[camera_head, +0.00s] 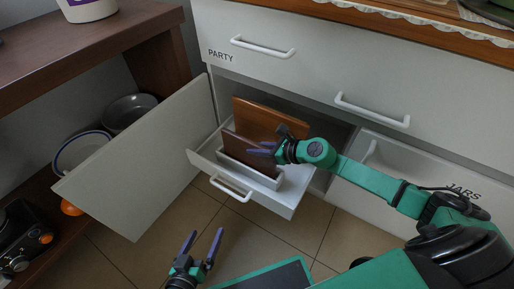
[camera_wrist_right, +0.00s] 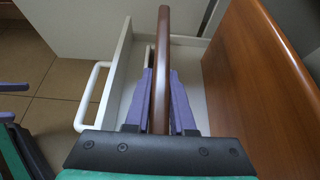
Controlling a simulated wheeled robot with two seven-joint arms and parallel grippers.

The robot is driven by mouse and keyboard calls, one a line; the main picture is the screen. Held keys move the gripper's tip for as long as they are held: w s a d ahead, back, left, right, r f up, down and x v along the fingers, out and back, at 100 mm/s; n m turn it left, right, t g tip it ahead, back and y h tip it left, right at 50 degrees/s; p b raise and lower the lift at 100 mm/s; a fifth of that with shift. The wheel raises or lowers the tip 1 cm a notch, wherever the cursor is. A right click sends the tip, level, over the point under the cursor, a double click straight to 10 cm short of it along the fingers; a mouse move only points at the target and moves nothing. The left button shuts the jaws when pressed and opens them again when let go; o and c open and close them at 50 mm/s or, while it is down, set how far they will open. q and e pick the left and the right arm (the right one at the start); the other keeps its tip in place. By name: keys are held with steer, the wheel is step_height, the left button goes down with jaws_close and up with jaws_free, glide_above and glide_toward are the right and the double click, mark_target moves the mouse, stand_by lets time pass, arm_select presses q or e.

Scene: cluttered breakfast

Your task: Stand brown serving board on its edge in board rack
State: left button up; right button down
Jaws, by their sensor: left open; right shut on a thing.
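The brown serving board (camera_head: 240,149) is upright on its edge in the open drawer; in the right wrist view it shows edge-on (camera_wrist_right: 162,60). Its lower edge is hidden behind the front wall of the pale board rack (camera_head: 252,174), and I cannot tell whether it rests on the rack's floor. My right gripper (camera_head: 257,148) is shut on the board's upper right part, one purple finger on each face (camera_wrist_right: 161,95). My left gripper (camera_head: 207,233) is open and empty, low in front of the drawer.
A larger orange-brown board (camera_head: 257,117) stands behind the serving board, and also at right in the wrist view (camera_wrist_right: 260,75). The white drawer (camera_head: 288,208) is pulled out. A cabinet door (camera_head: 145,160) stands open at left. Pots (camera_head: 130,108) sit on a shelf there.

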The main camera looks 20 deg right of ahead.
steer(key=shift+f+b, duration=0.8)
steer(key=shift+f, duration=0.1)
stand_by(0.4)
steer(key=shift+c, duration=0.6)
jaws_free()
